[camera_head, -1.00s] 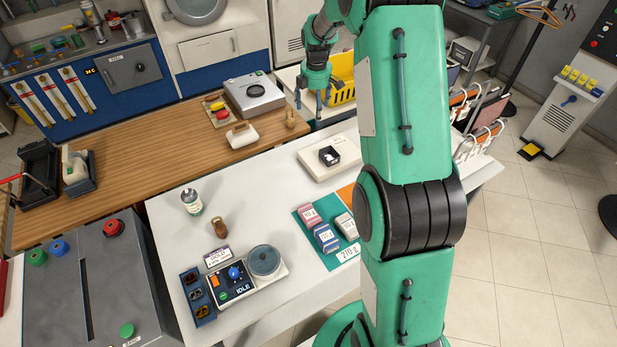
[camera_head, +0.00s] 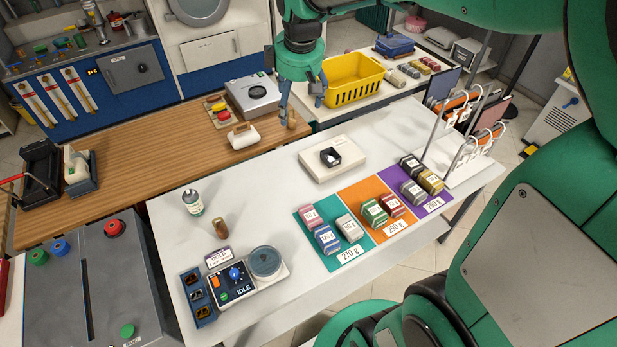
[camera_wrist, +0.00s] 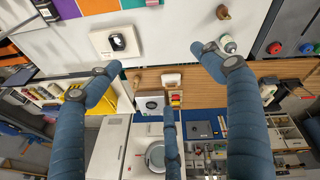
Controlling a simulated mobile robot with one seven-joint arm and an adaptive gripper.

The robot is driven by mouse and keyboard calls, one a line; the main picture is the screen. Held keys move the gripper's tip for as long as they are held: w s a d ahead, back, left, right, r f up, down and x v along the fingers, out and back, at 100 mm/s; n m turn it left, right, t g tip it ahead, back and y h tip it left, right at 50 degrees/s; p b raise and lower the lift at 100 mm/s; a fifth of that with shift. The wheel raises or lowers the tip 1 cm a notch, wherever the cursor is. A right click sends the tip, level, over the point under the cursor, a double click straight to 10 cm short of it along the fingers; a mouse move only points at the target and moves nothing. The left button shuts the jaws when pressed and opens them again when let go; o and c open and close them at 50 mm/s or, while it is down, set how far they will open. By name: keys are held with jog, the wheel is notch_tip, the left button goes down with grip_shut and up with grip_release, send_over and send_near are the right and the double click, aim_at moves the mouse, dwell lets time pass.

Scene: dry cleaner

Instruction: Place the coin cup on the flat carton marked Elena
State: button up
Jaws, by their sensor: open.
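No lettering reading Elena is legible, and I cannot tell which thing is the coin cup. My gripper (camera_head: 302,103) is open and empty, fingers pointing down, by the far edge of the white table, behind and left of the white box. Its spread fingers (camera_wrist: 166,75) frame the wrist view.
Labelled blocks stand on a teal, orange and purple mat (camera_head: 336,262). A scale (camera_head: 238,281), a bottle (camera_head: 193,203) and a brown weight-like piece (camera_head: 220,229) are at front left. A yellow basket (camera_head: 352,92) is behind; a hanger rack (camera_head: 470,150) is at right.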

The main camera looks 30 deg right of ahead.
jog(key=s+a+r+m+t, duration=0.1)
jog(key=s+a+m, duration=0.2)
jog(key=s, duration=0.9)
jog(key=s+a+m+t, duration=0.1)
jog(key=s+a+m, duration=0.3)
jog(key=s, duration=0.9)
jog(key=a, duration=0.3)
jog(key=shift+s+a+r+y, duration=0.25)
jog(key=shift+a+r+y, duration=0.05)
jog(key=shift+r, duration=0.05)
jog(key=shift+f, duration=0.1)
notch_tip(320, 180, down, 12)
jog(key=b, duration=1.2)
jog(key=shift+f, duration=0.15)
